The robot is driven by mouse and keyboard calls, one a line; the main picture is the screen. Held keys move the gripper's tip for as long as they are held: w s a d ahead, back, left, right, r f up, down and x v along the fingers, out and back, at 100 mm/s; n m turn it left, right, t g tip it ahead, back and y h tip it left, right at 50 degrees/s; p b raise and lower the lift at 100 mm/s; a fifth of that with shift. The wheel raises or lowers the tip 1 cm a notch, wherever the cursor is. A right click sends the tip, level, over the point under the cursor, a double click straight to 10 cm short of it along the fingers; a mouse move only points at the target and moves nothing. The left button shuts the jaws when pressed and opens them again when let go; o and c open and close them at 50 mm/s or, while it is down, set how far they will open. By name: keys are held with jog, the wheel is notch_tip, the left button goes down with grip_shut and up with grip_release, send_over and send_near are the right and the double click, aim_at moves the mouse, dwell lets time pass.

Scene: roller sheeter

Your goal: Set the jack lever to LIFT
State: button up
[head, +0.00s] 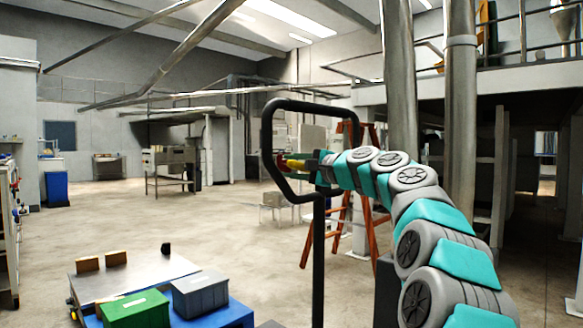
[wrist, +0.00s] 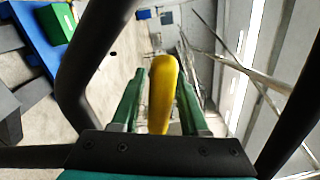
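The jack's handle is a black loop (head: 267,130) on a black upright post (head: 318,255), near the middle of the head view. A small yellow lever (head: 295,164) shows inside the loop, with a bit of red beside it. My gripper (head: 312,165) reaches into the loop from the right, at the lever. In the wrist view, the yellow lever (wrist: 162,92) stands between the two green fingers of my gripper (wrist: 158,95). The fingers are apart, with a narrow gap seeming to show on each side of the lever. The lever's base is hidden behind the gripper body.
The black loop bars (wrist: 90,60) run close on both sides of my gripper. An orange stepladder (head: 370,235) stands behind the handle. The floor at left is open.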

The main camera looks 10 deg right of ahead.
grip_shut()
dwell(1.1)
